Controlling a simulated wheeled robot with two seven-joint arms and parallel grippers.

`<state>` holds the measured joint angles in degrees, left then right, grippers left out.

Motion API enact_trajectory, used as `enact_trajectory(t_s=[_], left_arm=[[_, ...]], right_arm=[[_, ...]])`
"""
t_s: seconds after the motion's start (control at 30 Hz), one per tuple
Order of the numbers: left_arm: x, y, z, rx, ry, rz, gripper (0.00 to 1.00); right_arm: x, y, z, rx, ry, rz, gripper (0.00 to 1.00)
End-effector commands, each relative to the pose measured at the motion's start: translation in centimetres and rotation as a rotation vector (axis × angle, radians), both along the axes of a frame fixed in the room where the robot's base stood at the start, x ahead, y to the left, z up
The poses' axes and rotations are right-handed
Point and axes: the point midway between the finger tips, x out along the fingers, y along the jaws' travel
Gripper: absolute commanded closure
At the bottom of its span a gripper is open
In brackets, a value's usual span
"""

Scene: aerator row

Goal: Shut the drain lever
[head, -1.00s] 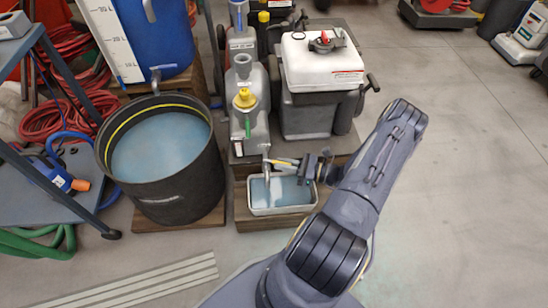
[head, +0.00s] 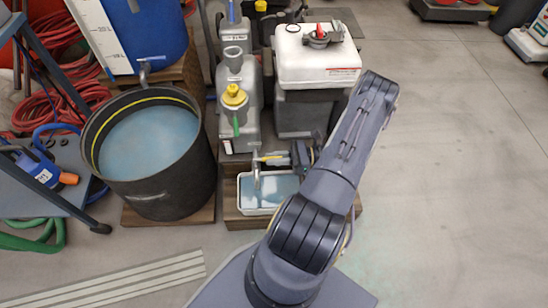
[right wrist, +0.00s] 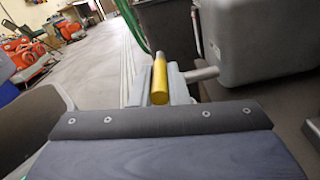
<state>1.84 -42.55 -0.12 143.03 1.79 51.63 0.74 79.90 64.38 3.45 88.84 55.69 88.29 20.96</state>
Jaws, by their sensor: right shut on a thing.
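The yellow drain lever (head: 270,157) shows low on the front of the grey metal tank (head: 239,125), just beside the bent drain spout (head: 257,170). In the right wrist view, the yellow lever (right wrist: 160,82) lies between my gripper's fingers, with its bare metal end pointing away from the camera. My right gripper (head: 293,155) reaches the lever from the right and is shut on it; the fingers also show in the right wrist view (right wrist: 158,92). My forearm hides part of the area right of the spout. My left gripper is not in view.
A white tray (head: 241,197) holding bluish liquid sits under the spout. A large black tub (head: 190,180) of bluish liquid stands to the left. A white-topped machine (head: 318,68) stands behind my gripper. The floor (head: 450,170) at right is clear.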

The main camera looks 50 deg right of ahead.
Motion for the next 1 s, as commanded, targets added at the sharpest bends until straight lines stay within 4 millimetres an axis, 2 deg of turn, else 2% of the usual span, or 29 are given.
enact_trajectory(t_s=[0.17,0.2,0.37,0.7,1.0], left_arm=[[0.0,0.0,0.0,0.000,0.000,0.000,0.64],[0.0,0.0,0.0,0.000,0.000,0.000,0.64],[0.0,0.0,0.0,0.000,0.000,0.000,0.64],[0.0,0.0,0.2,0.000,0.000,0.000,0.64],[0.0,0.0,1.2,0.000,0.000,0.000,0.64]], right_arm=[[0.0,0.0,-0.1,-0.003,0.002,0.002,1.00],[0.0,0.0,-0.1,-0.003,0.002,0.002,0.83],[0.0,0.0,-0.1,-0.003,0.001,0.001,0.64],[-0.3,-0.4,0.0,-0.002,0.000,-0.001,0.64],[-3.8,-3.7,0.1,-0.003,0.002,-0.002,0.64]])
